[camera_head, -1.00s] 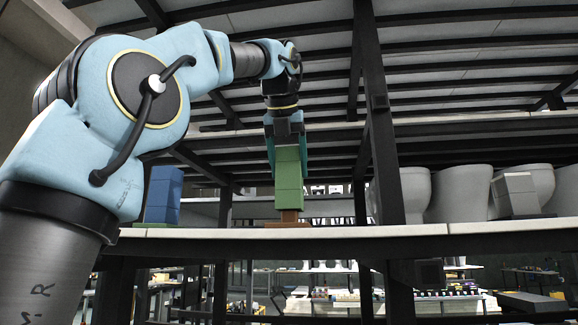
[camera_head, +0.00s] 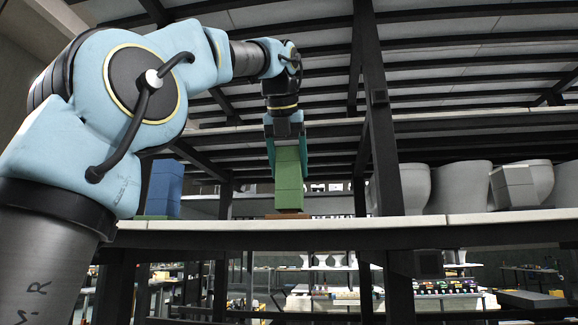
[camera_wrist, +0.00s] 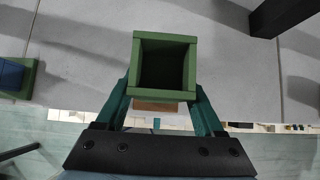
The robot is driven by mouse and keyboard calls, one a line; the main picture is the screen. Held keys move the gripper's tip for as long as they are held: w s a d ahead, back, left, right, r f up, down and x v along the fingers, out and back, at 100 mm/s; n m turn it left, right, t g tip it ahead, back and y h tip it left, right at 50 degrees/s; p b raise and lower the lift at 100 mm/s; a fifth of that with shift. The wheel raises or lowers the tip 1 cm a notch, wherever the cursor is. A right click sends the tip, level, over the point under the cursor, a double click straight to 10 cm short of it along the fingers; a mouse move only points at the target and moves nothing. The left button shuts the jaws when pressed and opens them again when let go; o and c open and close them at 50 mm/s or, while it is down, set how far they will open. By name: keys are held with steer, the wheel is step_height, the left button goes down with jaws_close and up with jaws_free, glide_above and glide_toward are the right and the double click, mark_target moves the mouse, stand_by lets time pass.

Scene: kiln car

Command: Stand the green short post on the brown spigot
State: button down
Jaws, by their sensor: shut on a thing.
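The green short post (camera_head: 289,180) is a hollow square tube, upright in my gripper (camera_head: 287,150). In the wrist view I look down into its dark opening, and its green rim (camera_wrist: 163,95) sits between the two teal fingers of my gripper (camera_wrist: 160,102). The brown spigot's flat base (camera_head: 287,215) shows on the shelf right under the post, and a strip of brown (camera_wrist: 155,107) shows beside it in the wrist view. The spigot's upright part is hidden, with the post's lower end down around it. I cannot tell whether the post touches the base.
A blue post (camera_head: 164,188) stands at left on its own base; it also shows in the wrist view (camera_wrist: 10,75). A dark upright beam (camera_head: 383,130) rises right of my gripper. Grey-white toilet-like wares (camera_head: 458,187) stand beyond it on the pale shelf (camera_head: 350,227).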

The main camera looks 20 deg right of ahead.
steer(key=shift+f+b, duration=0.45)
steer(key=shift+f, duration=0.1)
stand_by(0.4)
steer(key=shift+c, duration=1)
jaws_free()
steer(key=shift+o, duration=1)
steer(key=shift+f, duration=0.15)
steer(key=shift+s+r, duration=0.1)
steer(key=shift+r, duration=0.1)
steer(key=shift+p+v, duration=2.2)
steer(key=shift+v, duration=1.6)
steer(key=shift+a, duration=0.1)
steer(key=shift+s+r, duration=0.1)
steer(key=shift+r, duration=0.05)
